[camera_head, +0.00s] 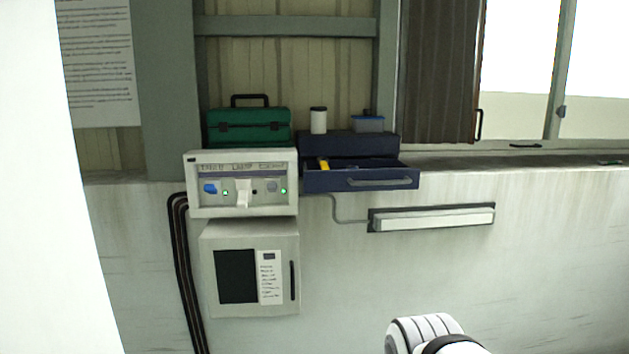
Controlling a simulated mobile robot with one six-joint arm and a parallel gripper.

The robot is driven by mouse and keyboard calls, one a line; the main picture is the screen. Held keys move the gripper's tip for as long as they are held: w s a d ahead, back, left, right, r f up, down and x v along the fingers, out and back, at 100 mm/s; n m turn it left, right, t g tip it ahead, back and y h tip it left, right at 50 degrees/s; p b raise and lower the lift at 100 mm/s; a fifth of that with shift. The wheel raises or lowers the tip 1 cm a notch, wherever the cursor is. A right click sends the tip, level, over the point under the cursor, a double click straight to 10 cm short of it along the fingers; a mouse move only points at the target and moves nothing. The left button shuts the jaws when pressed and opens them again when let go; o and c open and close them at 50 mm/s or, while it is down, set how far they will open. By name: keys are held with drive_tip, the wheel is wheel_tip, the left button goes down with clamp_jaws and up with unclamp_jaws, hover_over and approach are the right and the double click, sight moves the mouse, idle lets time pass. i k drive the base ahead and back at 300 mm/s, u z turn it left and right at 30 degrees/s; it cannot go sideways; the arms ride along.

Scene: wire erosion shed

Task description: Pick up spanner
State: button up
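I cannot make out a spanner for certain. A dark blue toolbox (345,145) stands on the ledge with its drawer (397,181) pulled open. A small yellow item (323,163) shows at the left of the drawer, and dark, indistinct shapes lie beside it; they are too small to tell. A white rounded part of my own arm shows at the bottom edge, right of centre, well below the drawer. My gripper is out of view.
A green case (249,127) stands left of the toolbox, above a white control box (241,183) and a wall cabinet (251,268). A white jar (318,121) and blue tub (368,123) sit on top of the toolbox. A long lamp (433,218) juts below the drawer.

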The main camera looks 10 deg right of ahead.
sight(322, 160)
drive_tip(key=u, duration=0.1)
drive_tip(key=k, duration=0.35)
drive_tip(key=z, duration=0.75)
drive_tip(key=i, duration=1.65)
drive_tip(key=u, duration=0.55)
